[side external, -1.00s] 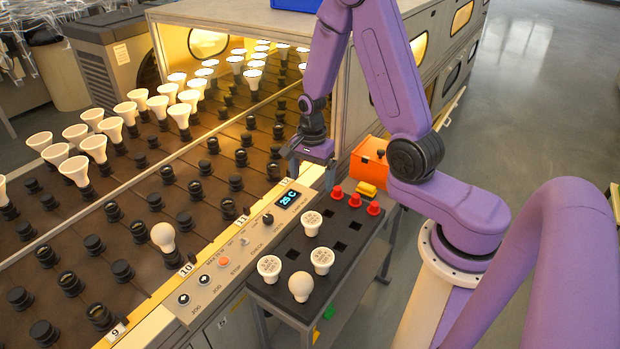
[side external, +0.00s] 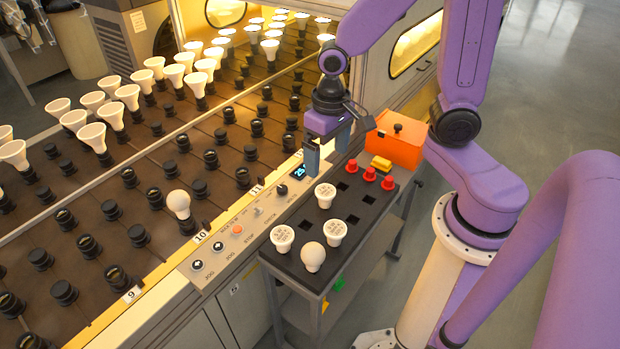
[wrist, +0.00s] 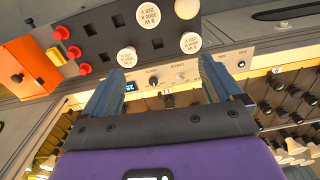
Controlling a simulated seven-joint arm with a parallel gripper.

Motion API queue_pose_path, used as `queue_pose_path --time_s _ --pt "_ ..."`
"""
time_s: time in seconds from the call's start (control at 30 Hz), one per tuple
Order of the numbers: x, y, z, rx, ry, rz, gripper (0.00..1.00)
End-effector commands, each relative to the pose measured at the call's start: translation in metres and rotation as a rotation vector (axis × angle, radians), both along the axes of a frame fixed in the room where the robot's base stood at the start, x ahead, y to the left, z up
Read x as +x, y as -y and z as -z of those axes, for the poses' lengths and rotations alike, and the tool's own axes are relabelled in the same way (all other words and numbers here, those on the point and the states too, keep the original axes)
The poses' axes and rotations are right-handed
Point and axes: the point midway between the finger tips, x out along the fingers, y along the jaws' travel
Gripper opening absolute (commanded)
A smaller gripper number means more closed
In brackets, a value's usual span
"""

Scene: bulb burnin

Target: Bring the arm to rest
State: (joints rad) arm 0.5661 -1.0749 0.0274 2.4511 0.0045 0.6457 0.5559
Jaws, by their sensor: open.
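My purple gripper (side external: 326,157) is open and empty, fingers pointing down. The tray and the panel show beyond the fingertips. I cannot tell the exact height of the fingertips over the panel.
The tray holds several white bulbs (side external: 336,231), red caps (side external: 370,174) and a yellow block (side external: 381,163). An orange box (side external: 397,140) stands behind it. The socket rack (side external: 140,190) at left carries rows of bulbs (side external: 180,204). Open floor (side external: 560,60) lies at right.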

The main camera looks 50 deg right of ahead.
Motion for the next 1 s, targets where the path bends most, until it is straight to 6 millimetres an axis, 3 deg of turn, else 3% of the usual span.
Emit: queue_pose_path --time_s 0.3,0.6,0.8,1.0 --pt "-0.062 -0.018 -0.028 0.002 0.012 -0.515 0.92" --pt "-0.121 -0.019 -0.048 0.001 0.02 -0.965 0.92" --pt "-0.142 -0.016 -0.054 0.0 0.021 -1.124 0.92" --pt "-0.145 -0.015 -0.055 0.0 0.02 -1.153 0.92"
